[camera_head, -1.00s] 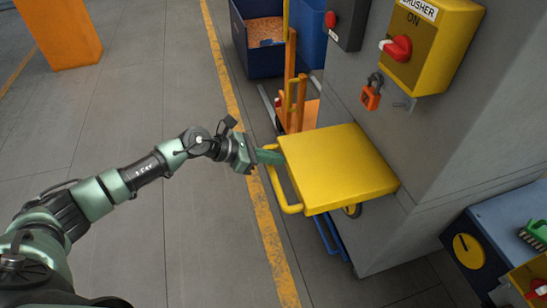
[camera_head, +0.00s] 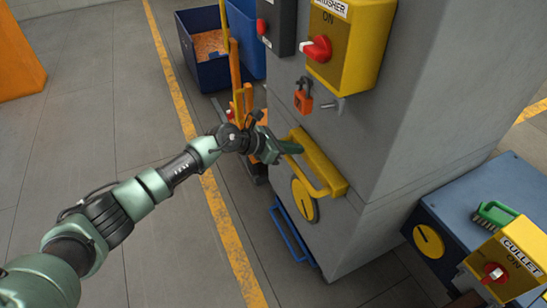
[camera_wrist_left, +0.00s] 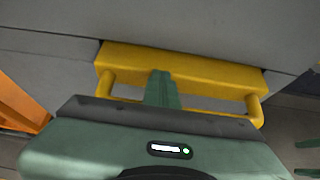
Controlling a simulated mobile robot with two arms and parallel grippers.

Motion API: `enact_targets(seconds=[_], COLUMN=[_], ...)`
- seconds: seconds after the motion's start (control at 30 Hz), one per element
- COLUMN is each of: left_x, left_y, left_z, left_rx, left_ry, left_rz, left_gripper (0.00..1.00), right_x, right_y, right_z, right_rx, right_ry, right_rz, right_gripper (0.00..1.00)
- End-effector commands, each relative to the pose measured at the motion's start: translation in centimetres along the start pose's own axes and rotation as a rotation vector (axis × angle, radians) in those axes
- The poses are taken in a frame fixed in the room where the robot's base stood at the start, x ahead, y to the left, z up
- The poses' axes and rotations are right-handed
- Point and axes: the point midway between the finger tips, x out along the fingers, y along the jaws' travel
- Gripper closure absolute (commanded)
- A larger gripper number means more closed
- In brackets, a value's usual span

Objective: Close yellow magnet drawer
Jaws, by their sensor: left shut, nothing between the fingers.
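The yellow magnet drawer (camera_head: 322,163) is in the side of the grey machine column. Only a short strip of it with its yellow handle bar stands out from the wall. My left gripper (camera_head: 292,148) is shut and empty, with its green fingers at the drawer's front beside the handle. In the left wrist view the shut fingers (camera_wrist_left: 161,88) reach over the handle bar to the yellow drawer front (camera_wrist_left: 200,72). Whether they touch it I cannot tell. My right gripper is not in view.
A yellow crusher switch box (camera_head: 350,45) with a red knob and an orange padlock (camera_head: 303,97) are above the drawer. A yellow round dial (camera_head: 304,200) is below it. A blue bin (camera_head: 205,72) stands behind, and a blue cabinet (camera_head: 470,205) stands at right.

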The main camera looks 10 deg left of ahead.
Motion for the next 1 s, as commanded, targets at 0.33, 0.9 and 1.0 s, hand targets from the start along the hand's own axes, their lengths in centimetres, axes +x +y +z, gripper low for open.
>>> enact_targets(seconds=[0.33, 0.9, 1.0], left_x=[2.8, 2.3, 1.3], left_y=[0.0, 0.2, 0.8], left_z=[1.5, 2.1, 2.5], left_rx=[-0.001, 0.000, 0.000], left_ry=[0.001, -0.005, -0.003], left_rz=[-0.001, 0.001, 0.002], left_gripper=[1.00, 1.00, 1.00], right_x=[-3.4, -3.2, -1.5], right_y=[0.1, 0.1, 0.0], right_z=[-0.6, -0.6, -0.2], right_rx=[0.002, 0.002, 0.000], right_ry=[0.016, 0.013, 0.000], right_rz=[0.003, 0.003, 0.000], right_gripper=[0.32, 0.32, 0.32])
